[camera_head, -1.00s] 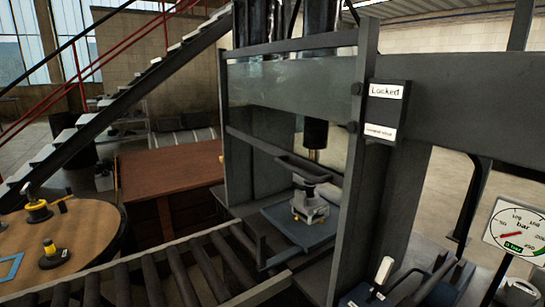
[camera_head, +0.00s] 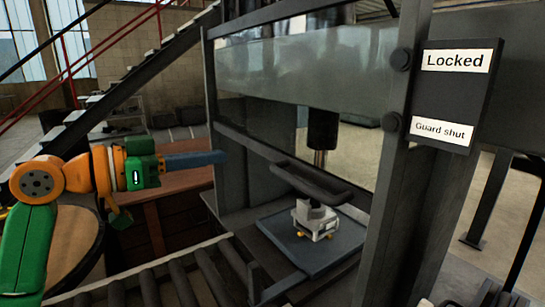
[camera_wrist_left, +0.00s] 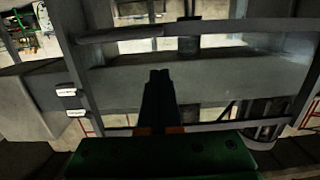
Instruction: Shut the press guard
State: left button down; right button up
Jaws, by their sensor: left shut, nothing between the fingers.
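The press guard is a clear panel in a dark frame (camera_head: 240,138) across the front of the press, with a dark bar handle (camera_head: 312,183) low on it. The sign on the right post (camera_head: 457,95) reads "Locked" and "Guard shut". My left gripper (camera_head: 222,157) is shut and empty, at the left side of the press front, left of the handle. It points right, apart from the handle. In the left wrist view its closed fingers (camera_wrist_left: 160,76) stand before the press's grey crossbeam (camera_wrist_left: 220,80). My right gripper is not in view.
Behind the guard, a small metal part (camera_head: 315,220) stands on a blue-grey plate (camera_head: 275,233) under the ram (camera_head: 322,130). A roller conveyor (camera_head: 165,280) runs up to the press front. A brown bench (camera_head: 185,181) lies behind my left gripper.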

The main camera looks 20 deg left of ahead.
pick_arm(q)
jog(key=w+d+r+p, duration=0.2)
jog(key=w+d+p, duration=0.3)
jog(key=w+d, duration=0.15)
jog(key=shift+h, duration=0.3)
jog(key=f, duration=0.4)
jog(key=shift+w+f, duration=0.25)
jog(key=shift+w, duration=0.1)
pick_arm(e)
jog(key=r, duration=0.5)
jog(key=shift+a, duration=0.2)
pick_arm(q)
jog(key=shift+w, duration=0.1)
